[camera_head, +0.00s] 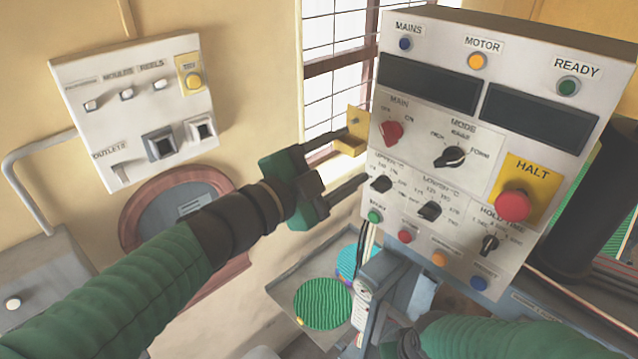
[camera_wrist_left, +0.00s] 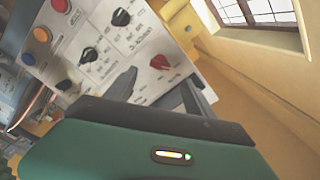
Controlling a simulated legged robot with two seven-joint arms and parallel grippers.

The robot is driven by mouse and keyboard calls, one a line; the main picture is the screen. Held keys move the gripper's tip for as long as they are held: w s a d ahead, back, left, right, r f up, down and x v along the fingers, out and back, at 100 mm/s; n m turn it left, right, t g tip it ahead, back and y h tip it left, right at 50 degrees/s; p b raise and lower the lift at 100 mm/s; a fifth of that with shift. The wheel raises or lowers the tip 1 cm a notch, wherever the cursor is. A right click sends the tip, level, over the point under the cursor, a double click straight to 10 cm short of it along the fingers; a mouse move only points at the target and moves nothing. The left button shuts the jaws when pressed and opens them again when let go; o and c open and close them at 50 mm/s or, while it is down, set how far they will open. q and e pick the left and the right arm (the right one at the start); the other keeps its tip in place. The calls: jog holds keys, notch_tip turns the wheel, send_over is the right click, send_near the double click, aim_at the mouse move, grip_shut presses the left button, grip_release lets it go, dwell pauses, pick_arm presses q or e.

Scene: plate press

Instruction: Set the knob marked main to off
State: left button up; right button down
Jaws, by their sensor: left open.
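The red main knob (camera_head: 391,132) sits at the upper left of the white control panel (camera_head: 478,95), under the label MAIN, with small position marks above it. Which mark it points to is too small to tell. The knob also shows in the left wrist view (camera_wrist_left: 159,62). My left gripper (camera_head: 356,160) is open at the panel's left edge, left of and slightly below the knob. Its two fingers show apart in the left wrist view (camera_wrist_left: 160,88), with the knob beyond them and nothing between them. My right gripper's fingers are not visible.
A yellow bracket (camera_head: 352,142) juts from the panel's left edge by my upper finger. The black mode knob (camera_head: 450,157), smaller black knobs and a red HALT button (camera_head: 513,205) are on the same face. A white outlet panel (camera_head: 135,108) hangs on the left wall.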

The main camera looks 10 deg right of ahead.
pick_arm(q)
jog(key=b+v, duration=0.1)
jog(key=v, duration=0.5)
jog(key=shift+s, duration=0.25)
jog(key=shift+w+a, duration=0.1)
